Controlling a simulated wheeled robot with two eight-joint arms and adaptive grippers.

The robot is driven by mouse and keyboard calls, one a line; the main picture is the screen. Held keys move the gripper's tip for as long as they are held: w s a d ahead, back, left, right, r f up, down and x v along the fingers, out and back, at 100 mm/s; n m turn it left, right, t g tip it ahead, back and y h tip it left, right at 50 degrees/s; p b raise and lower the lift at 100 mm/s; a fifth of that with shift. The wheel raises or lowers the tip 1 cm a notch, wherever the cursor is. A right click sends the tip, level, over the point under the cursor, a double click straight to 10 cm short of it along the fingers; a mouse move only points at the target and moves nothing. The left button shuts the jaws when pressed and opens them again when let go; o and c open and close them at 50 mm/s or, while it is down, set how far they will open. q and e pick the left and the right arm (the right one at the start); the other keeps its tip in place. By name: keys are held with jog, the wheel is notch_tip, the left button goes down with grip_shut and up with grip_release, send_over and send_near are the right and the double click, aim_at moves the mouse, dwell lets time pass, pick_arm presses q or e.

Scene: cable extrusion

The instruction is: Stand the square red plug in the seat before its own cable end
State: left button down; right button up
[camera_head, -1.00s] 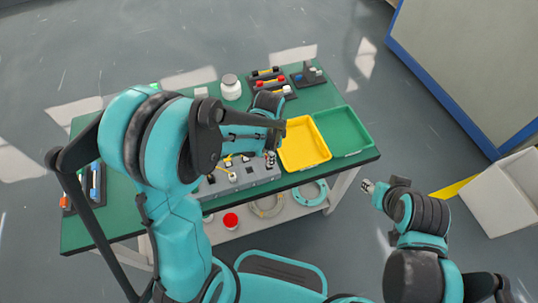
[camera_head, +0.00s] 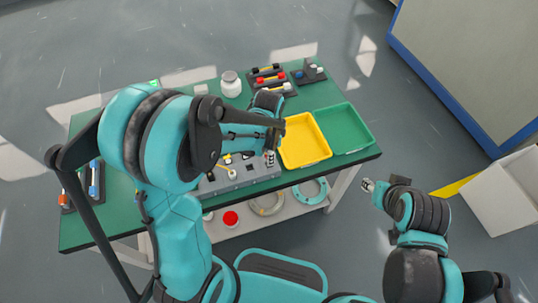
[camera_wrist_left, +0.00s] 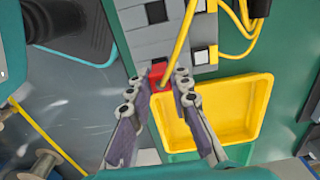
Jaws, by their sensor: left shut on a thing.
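A square red plug (camera_wrist_left: 157,72) sits between the fingertips of my left gripper (camera_wrist_left: 160,88) in the left wrist view. The gripper is shut on it, at the edge of the grey block (camera_wrist_left: 132,20). A yellow cable (camera_wrist_left: 180,45) runs over the block and passes close to the plug. Dark and white square seats show in the block. Whether the plug touches the block I cannot tell. In the head view my left gripper (camera_head: 270,157) is over the right end of the block (camera_head: 250,174). My right gripper (camera_head: 368,186) is off the table, its jaws too small to read.
A yellow tray (camera_head: 304,160) and a green tray (camera_head: 343,149) lie right of the block. A white jar (camera_head: 231,89) and racks with coloured parts (camera_head: 270,72) stand at the back. Cable coils (camera_head: 310,199) lie on the lower shelf.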

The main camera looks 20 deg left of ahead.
pick_arm(q)
jog(key=shift+f+b, duration=1)
jog(key=shift+f, duration=0.15)
jog(key=c, duration=1.3)
grip_release()
notch_tip(320, 180, up, 12)
jog(key=s+a+r+n+t, duration=0.1)
jog(key=s+n+t, duration=0.1)
jog(key=s+n, duration=0.1)
jog(key=s+a+r+n+t, duration=0.1)
jog(key=s+a+n+t, duration=0.1)
jog(key=s+n, duration=0.1)
jog(key=s+a+r+n+t, duration=0.1)
jog(key=s+n+t, duration=0.2)
jog(key=s+n, duration=0.1)
jog(key=shift+a+n, duration=0.25)
jog(key=shift+n, duration=0.35)
